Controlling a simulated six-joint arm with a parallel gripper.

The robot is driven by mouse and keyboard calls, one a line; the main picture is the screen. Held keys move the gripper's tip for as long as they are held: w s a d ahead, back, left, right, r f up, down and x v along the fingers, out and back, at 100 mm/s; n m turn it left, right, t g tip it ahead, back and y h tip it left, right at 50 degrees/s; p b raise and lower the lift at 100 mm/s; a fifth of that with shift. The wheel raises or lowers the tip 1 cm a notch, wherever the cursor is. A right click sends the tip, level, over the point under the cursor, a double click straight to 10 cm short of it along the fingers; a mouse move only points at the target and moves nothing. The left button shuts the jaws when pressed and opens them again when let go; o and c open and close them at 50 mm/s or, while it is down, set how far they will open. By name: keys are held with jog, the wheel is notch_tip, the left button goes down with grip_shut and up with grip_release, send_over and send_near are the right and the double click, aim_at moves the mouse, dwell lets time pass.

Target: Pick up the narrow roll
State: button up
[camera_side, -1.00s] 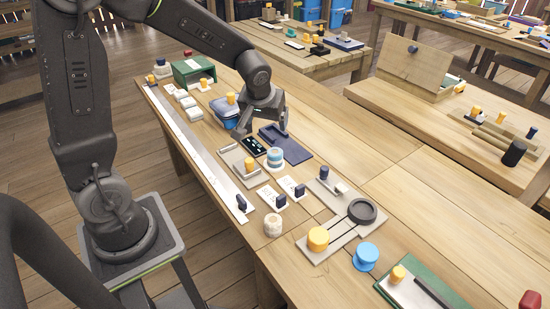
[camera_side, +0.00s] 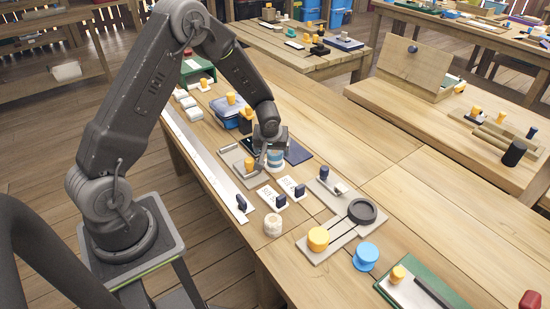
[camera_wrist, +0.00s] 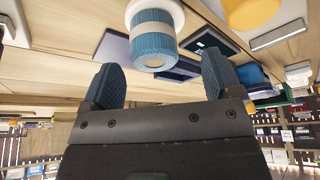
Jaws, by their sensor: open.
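A blue ribbed roll with a white band (camera_wrist: 153,40) stands on a white round base in the wrist view, beyond and between my fingertips. In the side view this roll (camera_side: 277,157) is partly hidden by my gripper (camera_side: 268,158), which is lowered close to it. In the wrist view my gripper (camera_wrist: 162,82) is open with two blue padded fingers apart and nothing between them. A shorter cream roll (camera_side: 272,225) stands near the bench's front edge. The frames do not make clear which roll is the narrow one.
A grey tray with a yellow knob (camera_side: 249,164) and a dark blue panel (camera_side: 298,152) lie close beside my gripper. White cards (camera_side: 270,198) with dark knobs lie just in front. A grey board with a yellow knob (camera_side: 318,238) is farther right.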

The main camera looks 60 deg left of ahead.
aim_at(275, 152)
jog(key=shift+w+x, duration=0.15)
jog(key=shift+x, duration=1.2)
jog(key=shift+w+x, duration=0.15)
jog(key=shift+x, duration=1.2)
jog(key=shift+d+r, duration=0.1)
jog(key=shift+d, duration=0.05)
jog(key=shift+c, duration=0.2)
jog(key=c, duration=0.9)
jog(key=shift+c, duration=0.3)
jog(key=shift+r, duration=0.15)
